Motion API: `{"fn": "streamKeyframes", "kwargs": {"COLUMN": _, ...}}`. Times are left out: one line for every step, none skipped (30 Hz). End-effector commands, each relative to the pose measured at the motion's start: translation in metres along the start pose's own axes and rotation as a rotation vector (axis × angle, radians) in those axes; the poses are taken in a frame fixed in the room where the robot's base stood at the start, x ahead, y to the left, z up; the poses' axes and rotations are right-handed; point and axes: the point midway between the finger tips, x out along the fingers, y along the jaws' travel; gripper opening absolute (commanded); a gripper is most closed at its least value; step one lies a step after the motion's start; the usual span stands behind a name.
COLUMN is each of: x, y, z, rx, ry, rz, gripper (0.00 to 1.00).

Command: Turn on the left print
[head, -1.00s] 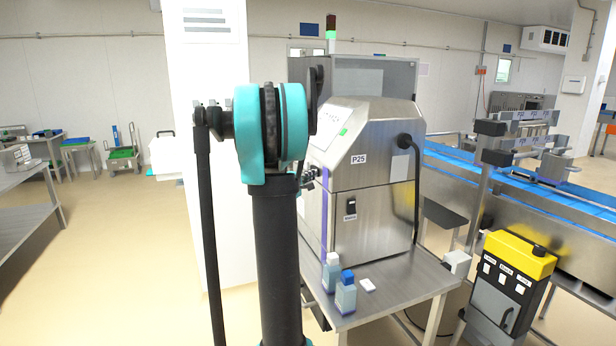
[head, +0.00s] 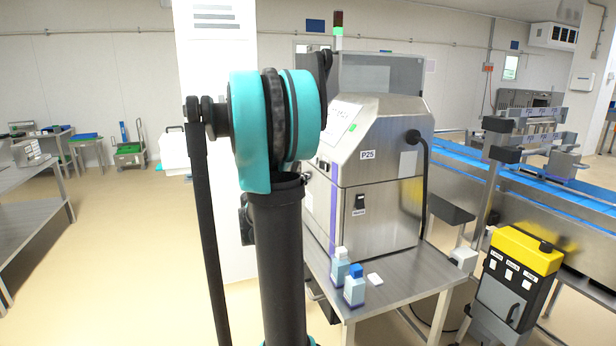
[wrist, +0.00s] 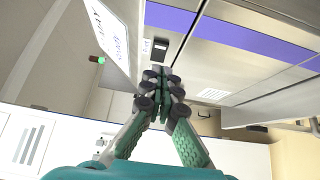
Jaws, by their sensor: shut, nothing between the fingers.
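The printer (head: 385,200) is a steel cabinet labelled P25 on a steel table in the head view. A black switch (head: 360,202) with a small label sits on its lower front. More small controls (head: 323,167) show at its left edge, partly behind my arm. In the wrist view my gripper (wrist: 160,72) is shut and empty, its fingertips close to a small black switch (wrist: 160,50) with a white label on the steel housing. I cannot tell whether they touch it. My gripper is hidden in the head view.
Two blue-labelled bottles (head: 354,287) and a small white block (head: 375,279) stand on the steel table (head: 415,280) before the printer. A blue conveyor (head: 470,155) and a yellow-black box (head: 520,262) are at right. Open floor lies at left.

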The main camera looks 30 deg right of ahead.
Motion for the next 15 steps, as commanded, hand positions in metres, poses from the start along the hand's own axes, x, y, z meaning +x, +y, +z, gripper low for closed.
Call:
{"fn": "streamKeyframes", "kwargs": {"x": -0.006, "y": 0.000, "z": 0.001, "rx": 0.000, "ry": 0.001, "rz": 0.000, "gripper": 0.00}}
{"fn": "streamKeyframes", "kwargs": {"x": -0.009, "y": 0.000, "z": 0.002, "rx": 0.000, "ry": 0.001, "rz": 0.000, "gripper": 0.00}}
{"fn": "streamKeyframes", "kwargs": {"x": -0.012, "y": 0.000, "z": 0.003, "rx": 0.000, "ry": 0.001, "rz": 0.000, "gripper": 0.00}}
{"fn": "streamKeyframes", "kwargs": {"x": -0.013, "y": 0.000, "z": 0.003, "rx": 0.000, "ry": 0.001, "rz": 0.000, "gripper": 0.00}}
{"fn": "streamKeyframes", "kwargs": {"x": -0.015, "y": 0.000, "z": 0.004, "rx": 0.000, "ry": 0.001, "rz": 0.000, "gripper": 0.00}}
{"fn": "streamKeyframes", "kwargs": {"x": -0.016, "y": 0.000, "z": 0.004, "rx": 0.000, "ry": 0.000, "rz": 0.000, "gripper": 0.00}}
{"fn": "streamKeyframes", "kwargs": {"x": -0.016, "y": 0.000, "z": 0.004, "rx": 0.000, "ry": 0.000, "rz": 0.000, "gripper": 0.00}}
{"fn": "streamKeyframes", "kwargs": {"x": -0.017, "y": 0.000, "z": 0.005, "rx": 0.000, "ry": 0.000, "rz": 0.000, "gripper": 0.00}}
{"fn": "streamKeyframes", "kwargs": {"x": -0.017, "y": 0.000, "z": 0.005, "rx": 0.000, "ry": 0.000, "rz": 0.000, "gripper": 0.00}}
{"fn": "streamKeyframes", "kwargs": {"x": -0.017, "y": 0.000, "z": 0.005, "rx": 0.000, "ry": 0.000, "rz": 0.000, "gripper": 0.00}}
{"fn": "streamKeyframes", "kwargs": {"x": -0.017, "y": 0.000, "z": 0.005, "rx": 0.000, "ry": 0.000, "rz": 0.000, "gripper": 0.00}}
{"fn": "streamKeyframes", "kwargs": {"x": -0.017, "y": 0.000, "z": 0.005, "rx": 0.000, "ry": 0.000, "rz": 0.000, "gripper": 0.00}}
{"fn": "streamKeyframes", "kwargs": {"x": -0.017, "y": 0.000, "z": 0.005, "rx": 0.000, "ry": 0.000, "rz": 0.000, "gripper": 0.00}}
{"fn": "streamKeyframes", "kwargs": {"x": -0.017, "y": 0.000, "z": 0.005, "rx": 0.000, "ry": 0.000, "rz": 0.000, "gripper": 0.00}}
{"fn": "streamKeyframes", "kwargs": {"x": -0.017, "y": 0.000, "z": 0.005, "rx": 0.000, "ry": 0.000, "rz": 0.000, "gripper": 0.00}}
